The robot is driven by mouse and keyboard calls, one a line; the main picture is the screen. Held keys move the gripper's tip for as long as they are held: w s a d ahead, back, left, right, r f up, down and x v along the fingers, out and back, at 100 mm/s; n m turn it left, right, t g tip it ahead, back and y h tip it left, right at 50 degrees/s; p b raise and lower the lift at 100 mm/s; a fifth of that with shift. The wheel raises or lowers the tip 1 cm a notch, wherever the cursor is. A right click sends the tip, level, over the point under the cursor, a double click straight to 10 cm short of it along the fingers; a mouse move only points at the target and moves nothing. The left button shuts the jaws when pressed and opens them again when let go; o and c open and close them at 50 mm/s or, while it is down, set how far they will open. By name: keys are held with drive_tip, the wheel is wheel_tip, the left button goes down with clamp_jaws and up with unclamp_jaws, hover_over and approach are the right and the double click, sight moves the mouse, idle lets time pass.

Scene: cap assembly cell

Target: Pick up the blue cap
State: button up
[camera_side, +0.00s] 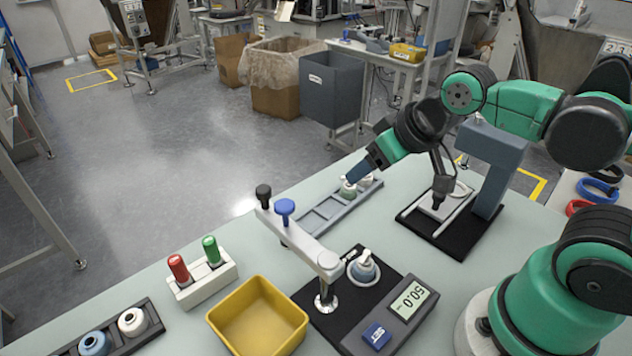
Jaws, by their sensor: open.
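A blue round cap (95,343) sits in a dark holder (154,325) at the bottom left of the table, partly cut by the picture's lower edge. A white cap (131,320) sits beside it in the same holder. My gripper (350,183) is far from them, at the right end of a long grey compartment tray (322,212). It is open and points down to the left, close to a small whitish part (348,190) in that tray. The fingertips are small, and I cannot tell whether they touch that part.
A yellow bin (258,318) stands at the front. Beside it, a dark fixture has a display (410,300), a whitish part (363,268) and a raised arm with black and blue (284,206) knobs. Red (178,267) and green (211,249) markers stand in a white block. A press (490,170) stands right.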

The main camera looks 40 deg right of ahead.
sight(368, 250)
drive_tip(key=o, duration=0.3)
drive_tip(key=s+a+f+n+g, duration=0.1)
drive_tip(key=f+n+g, duration=0.1)
drive_tip(key=n, duration=0.5)
drive_tip(key=s+a+f+n+g, duration=0.1)
drive_tip(key=a+f+n+g, duration=0.1)
drive_tip(key=n, duration=0.5)
drive_tip(key=s+a+f+n+g, duration=0.1)
drive_tip(key=s+f+n+g, duration=0.1)
drive_tip(key=n, duration=0.4)
drive_tip(key=shift+a+n+g, duration=0.25)
drive_tip(key=shift+n+g, duration=0.05)
drive_tip(key=shift+n, duration=0.1)
drive_tip(key=shift+s+a+f+n+g, duration=0.1)
drive_tip(key=shift+s+f+n+g, duration=0.05)
drive_tip(key=shift+n, duration=0.4)
drive_tip(key=shift+s+a+f+n+g, duration=0.1)
drive_tip(key=shift+f+n+g, duration=0.05)
drive_tip(key=shift+n, duration=0.4)
drive_tip(key=shift+f, duration=2.8)
